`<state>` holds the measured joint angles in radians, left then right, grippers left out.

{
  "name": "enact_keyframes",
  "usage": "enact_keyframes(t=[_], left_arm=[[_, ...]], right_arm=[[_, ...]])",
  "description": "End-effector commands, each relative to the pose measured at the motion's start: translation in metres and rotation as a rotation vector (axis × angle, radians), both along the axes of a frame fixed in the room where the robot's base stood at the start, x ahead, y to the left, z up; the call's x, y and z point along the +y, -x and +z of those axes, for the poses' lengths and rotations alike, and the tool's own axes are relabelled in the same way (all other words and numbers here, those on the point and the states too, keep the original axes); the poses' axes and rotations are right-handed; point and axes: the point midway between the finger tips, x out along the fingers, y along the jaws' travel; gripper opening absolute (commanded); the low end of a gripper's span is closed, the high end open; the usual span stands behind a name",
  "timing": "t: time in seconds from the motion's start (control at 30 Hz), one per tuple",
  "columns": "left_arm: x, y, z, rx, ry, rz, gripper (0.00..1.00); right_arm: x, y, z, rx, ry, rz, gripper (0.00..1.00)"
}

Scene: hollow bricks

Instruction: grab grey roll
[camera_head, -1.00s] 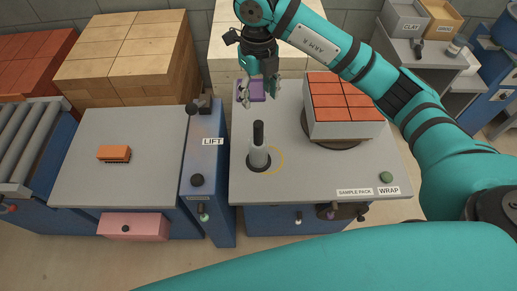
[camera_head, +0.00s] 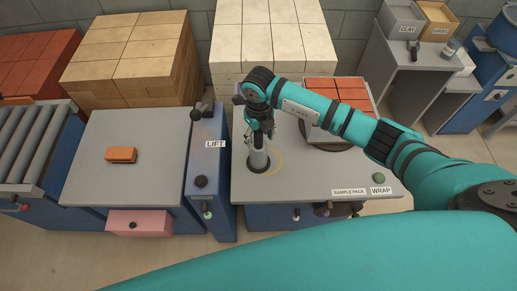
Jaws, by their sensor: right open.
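The grey roll (camera_head: 259,158) stands upright on a dark round base on the grey wrapping table (camera_head: 320,180). A yellow ring is marked on the table beside it. My right gripper (camera_head: 260,138) points down over the top of the roll, with its fingers around or just in front of the roll's dark upper part, which they mostly hide. It is open. Whether the fingers touch the roll I cannot tell. My left gripper is not in view.
A pack of red bricks (camera_head: 335,84) stands behind my right arm on a dark turntable. The blue LIFT post (camera_head: 207,170) is left of the roll. An orange brick (camera_head: 121,154) lies on the left table. The table's front is clear.

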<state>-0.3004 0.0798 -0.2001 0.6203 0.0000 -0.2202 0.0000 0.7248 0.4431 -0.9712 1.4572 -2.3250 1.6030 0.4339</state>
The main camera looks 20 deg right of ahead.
Motion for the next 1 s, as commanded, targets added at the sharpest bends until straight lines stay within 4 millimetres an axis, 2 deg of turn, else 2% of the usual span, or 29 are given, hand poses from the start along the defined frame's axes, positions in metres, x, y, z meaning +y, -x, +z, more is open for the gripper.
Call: enact_keyframes(t=[0.13, 0.33, 0.77, 1.0], left_arm=[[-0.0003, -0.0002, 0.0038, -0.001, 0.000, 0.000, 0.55], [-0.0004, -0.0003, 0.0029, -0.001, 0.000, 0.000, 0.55], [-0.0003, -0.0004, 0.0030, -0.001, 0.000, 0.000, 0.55], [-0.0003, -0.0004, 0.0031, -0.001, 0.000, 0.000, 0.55]], right_arm=[[0.0001, 0.0006, -0.0106, 0.001, -0.001, 0.000, 0.54], [0.0002, 0.0002, -0.0116, -0.001, 0.000, 0.000, 0.54], [0.0000, 0.0000, -0.0110, 0.000, 0.000, 0.000, 0.00], [0.0001, -0.0007, -0.0100, -0.002, -0.001, 0.000, 0.00]])
